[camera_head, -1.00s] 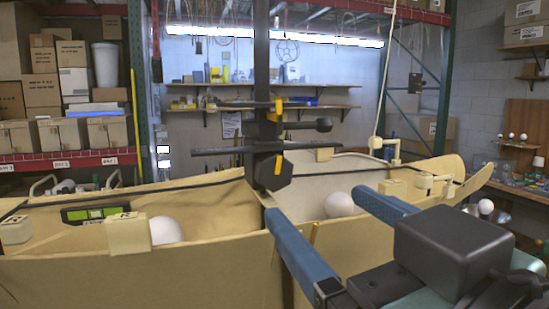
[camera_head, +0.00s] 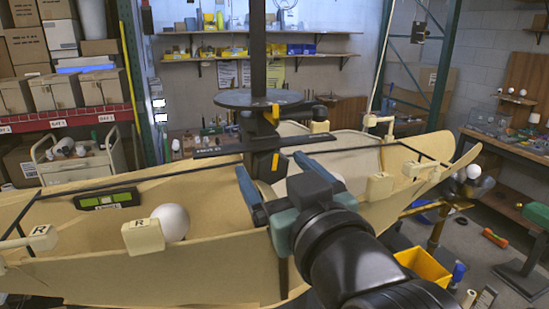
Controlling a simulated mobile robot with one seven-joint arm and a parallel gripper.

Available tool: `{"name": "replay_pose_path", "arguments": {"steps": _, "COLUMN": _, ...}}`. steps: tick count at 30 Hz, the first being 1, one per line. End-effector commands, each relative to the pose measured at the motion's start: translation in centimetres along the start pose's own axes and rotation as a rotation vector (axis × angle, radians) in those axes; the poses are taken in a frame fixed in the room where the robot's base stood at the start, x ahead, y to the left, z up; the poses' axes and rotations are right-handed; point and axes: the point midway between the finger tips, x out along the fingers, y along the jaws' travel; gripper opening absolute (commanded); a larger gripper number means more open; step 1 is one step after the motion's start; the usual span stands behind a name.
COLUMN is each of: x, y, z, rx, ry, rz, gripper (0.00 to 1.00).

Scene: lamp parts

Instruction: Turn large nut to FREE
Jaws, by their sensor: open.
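A dark nut-like part (camera_head: 264,165) with a yellow mark sits low on the black upright post (camera_head: 258,50), at the middle of the boat-shaped cream shell. Another yellow mark shows higher on the post, just under a round black disc (camera_head: 240,98). I cannot tell for sure which marked part is the large nut. My gripper (camera_head: 270,164) is open, with its two blue fingers apart. The fingertips appear on either side of the lower dark part; contact cannot be told. My gripper hides some of the shell behind it.
A flat black bar (camera_head: 208,154) with small lettering reaches left from the post. Dark rods cross the shell (camera_head: 75,262). A white bulb (camera_head: 171,221) stands behind a block marked R (camera_head: 142,236).

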Motion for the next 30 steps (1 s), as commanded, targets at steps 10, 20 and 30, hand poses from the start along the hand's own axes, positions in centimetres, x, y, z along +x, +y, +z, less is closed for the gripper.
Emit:
{"name": "replay_pose_path", "arguments": {"steps": 10, "x": 0.34, "y": -0.05, "z": 0.01, "rx": -0.001, "ry": 0.0, "rz": -0.001, "gripper": 0.84}}
{"name": "replay_pose_path", "arguments": {"steps": 20, "x": 0.31, "y": -0.03, "z": -0.01, "rx": -0.001, "ry": 0.0, "rz": -0.001, "gripper": 0.25}}
{"name": "replay_pose_path", "arguments": {"steps": 30, "x": 0.32, "y": -0.05, "z": -0.04, "rx": 0.015, "ry": 0.0, "rz": -0.001, "gripper": 0.02}}
